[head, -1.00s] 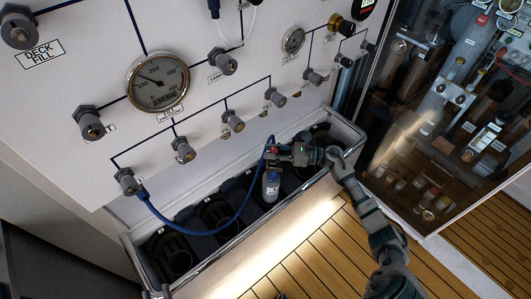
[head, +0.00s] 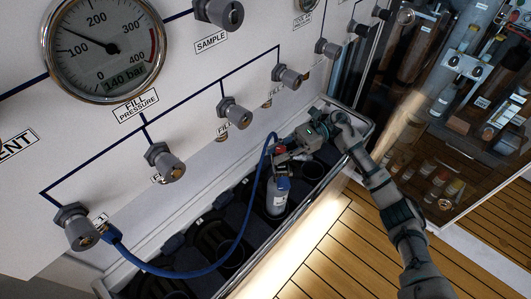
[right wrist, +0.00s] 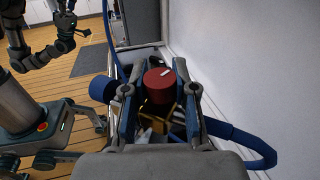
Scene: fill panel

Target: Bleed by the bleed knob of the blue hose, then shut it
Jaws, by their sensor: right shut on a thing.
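The blue hose (head: 241,245) runs from a valve (head: 80,230) at the lower left of the panel, loops down and rises to the top of a grey-and-blue bottle (head: 277,197) in the trough. My right gripper (head: 284,150) is at the hose's end above the bottle. In the right wrist view, the round red bleed knob (right wrist: 159,86) with a white mark sits between its two fingers, which are shut on it. The knob is mostly hidden in the head view. My left gripper (right wrist: 64,40) shows small at upper left of the right wrist view; its opening is unclear.
A pressure gauge (head: 104,47) labelled FILL PRESSURE shows 140 bar. Several grey valve knobs (head: 235,112) stick out of the white panel. The trough's metal front rim (head: 254,273) lies below; a glass-fronted cabinet (head: 440,110) stands right. Wooden floor (head: 330,255) is open in front.

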